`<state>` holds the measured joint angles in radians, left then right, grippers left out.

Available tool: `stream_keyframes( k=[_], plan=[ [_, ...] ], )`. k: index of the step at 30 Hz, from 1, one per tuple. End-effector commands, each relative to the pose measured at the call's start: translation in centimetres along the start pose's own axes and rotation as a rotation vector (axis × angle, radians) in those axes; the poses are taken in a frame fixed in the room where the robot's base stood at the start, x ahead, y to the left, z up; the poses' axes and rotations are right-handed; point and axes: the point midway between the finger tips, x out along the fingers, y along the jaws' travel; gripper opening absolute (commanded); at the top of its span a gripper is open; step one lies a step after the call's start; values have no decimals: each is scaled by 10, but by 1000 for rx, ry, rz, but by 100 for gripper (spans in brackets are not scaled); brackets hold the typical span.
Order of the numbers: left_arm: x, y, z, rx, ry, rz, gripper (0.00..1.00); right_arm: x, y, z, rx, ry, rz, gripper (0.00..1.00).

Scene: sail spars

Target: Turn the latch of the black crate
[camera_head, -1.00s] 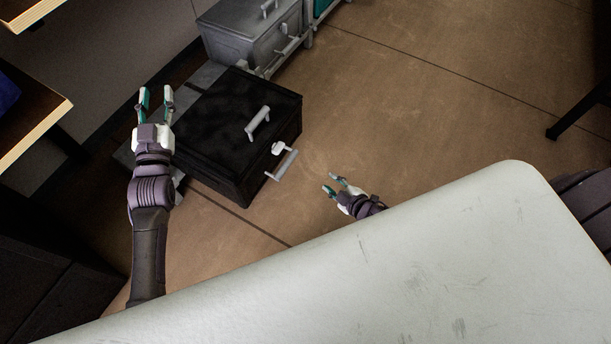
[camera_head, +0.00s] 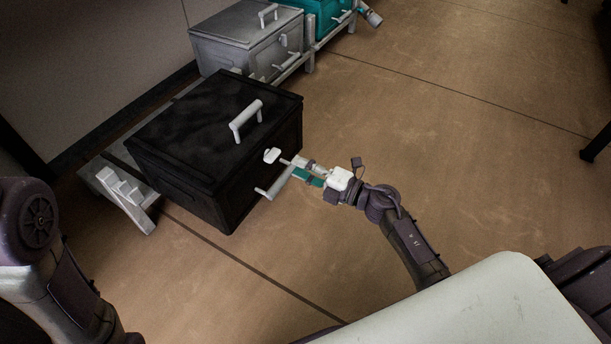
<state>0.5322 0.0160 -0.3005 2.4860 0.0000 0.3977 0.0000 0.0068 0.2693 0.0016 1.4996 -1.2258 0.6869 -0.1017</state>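The black crate (camera_head: 190,135) stands left of centre, its lid closed, with a pale handle (camera_head: 246,120) on top. Its latch (camera_head: 272,155), a small pale piece, is on the front face just under the lid edge. A pale bar handle (camera_head: 275,183) sticks out below the latch. My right gripper (camera_head: 297,168) is in front of that face, fingers pointing left at the latch. Its fingers look apart, with the tips close to the latch and the bar handle's right end. Contact cannot be told. My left gripper is out of view; only its arm shows at lower left.
A grey crate (camera_head: 235,35) and a teal crate (camera_head: 325,15) stand behind on a low grey rack (camera_head: 140,210), which also runs under the black crate. A dark table leg (camera_head: 597,145) is at far right. The brown floor to the right is clear.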

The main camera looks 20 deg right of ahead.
Motion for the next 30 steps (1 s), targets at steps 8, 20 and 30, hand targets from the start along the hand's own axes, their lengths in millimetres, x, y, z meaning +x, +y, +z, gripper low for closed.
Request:
stream_keyframes(
  k=[8, 20, 30],
  plan=[
    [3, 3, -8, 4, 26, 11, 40, 37, -1, 0, 5, 0, 3, 33],
    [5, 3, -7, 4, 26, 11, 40, 71, 0, 0, 4, -1, 0, 33],
    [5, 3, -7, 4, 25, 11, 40, 71, 0, 0, 5, -2, 0, 0]
  ],
)
